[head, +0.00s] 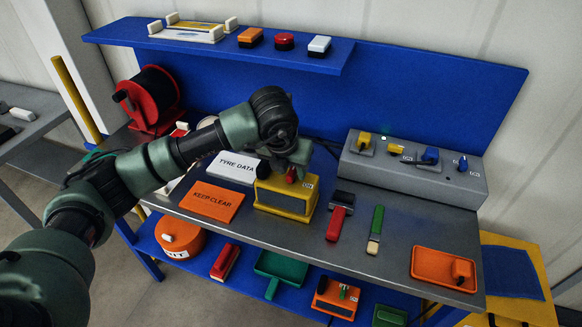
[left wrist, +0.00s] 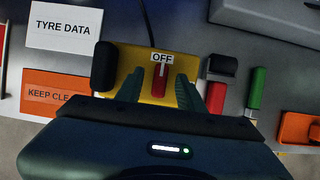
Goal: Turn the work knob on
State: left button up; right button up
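A yellow box (head: 284,202) stands on the grey bench, with a red knob (head: 291,175) on it. The knob also shows in the left wrist view (left wrist: 159,82), pointing up the picture toward a label (left wrist: 162,58) that reads OFF. I cannot read the word "work" on it. My left gripper (head: 296,160) is over the box. In the left wrist view its two green fingers (left wrist: 158,92) stand open on either side of the knob, with gaps visible. The head view partly hides the knob behind the gripper. My right gripper is in neither view.
A grey switch panel (head: 425,178) with yellow and blue controls stands behind right. A red-handled tool (head: 335,224), a green-handled brush (head: 376,228) and an orange tray (head: 443,280) lie right. TYRE DATA (head: 233,167) and KEEP CLEAR (head: 210,201) signs lie left. A blue shelf (head: 200,44) overhangs behind.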

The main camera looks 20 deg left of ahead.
pick_arm(q)
grip_shut()
